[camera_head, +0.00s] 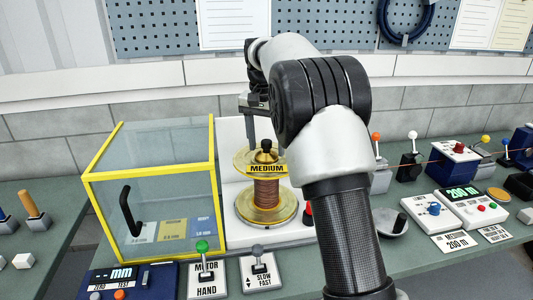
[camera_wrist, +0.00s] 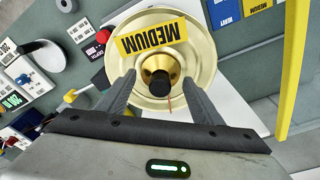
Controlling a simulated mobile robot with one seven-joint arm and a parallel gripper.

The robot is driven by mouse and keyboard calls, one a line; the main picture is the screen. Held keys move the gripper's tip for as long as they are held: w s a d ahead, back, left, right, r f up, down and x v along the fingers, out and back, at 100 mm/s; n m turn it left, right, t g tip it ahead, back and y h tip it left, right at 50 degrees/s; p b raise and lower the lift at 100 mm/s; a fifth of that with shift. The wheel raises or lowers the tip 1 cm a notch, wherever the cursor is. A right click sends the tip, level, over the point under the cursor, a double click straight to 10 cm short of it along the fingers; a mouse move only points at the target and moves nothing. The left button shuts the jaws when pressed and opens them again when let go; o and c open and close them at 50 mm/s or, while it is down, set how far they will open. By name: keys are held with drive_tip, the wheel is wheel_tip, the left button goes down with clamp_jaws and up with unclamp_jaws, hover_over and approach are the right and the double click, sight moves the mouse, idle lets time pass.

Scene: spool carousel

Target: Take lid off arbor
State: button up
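The spool (camera_head: 266,192) of copper-brown wire stands upright on a round plate, with a yellowish top flange labelled MEDIUM. On its top centre sits the lid, a brass cone with a black knob (camera_head: 265,146). In the wrist view the lid (camera_wrist: 159,68) shows from above, at the middle of the pale gold flange (camera_wrist: 200,60). The arbor itself is hidden under the lid and spool. My gripper (camera_wrist: 158,78) is open, its two fingers apart on either side of the knob, with gaps visible. In the head view my gripper (camera_head: 254,102) is above the spool, partly hidden by my arm.
A yellow-framed clear box (camera_head: 150,190) with a black handle stands left of the spool. A white panel (camera_head: 232,135) rises behind it. Levers labelled MOTOR/HAND (camera_head: 206,270) and SLOW/FAST (camera_head: 260,270) stand in front. A meter display (camera_head: 463,194) and several levers are at right.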

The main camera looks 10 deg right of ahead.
drive_tip(key=shift+s, duration=0.1)
drive_tip(key=c, duration=1.3)
drive_tip(key=shift+c, duration=0.2)
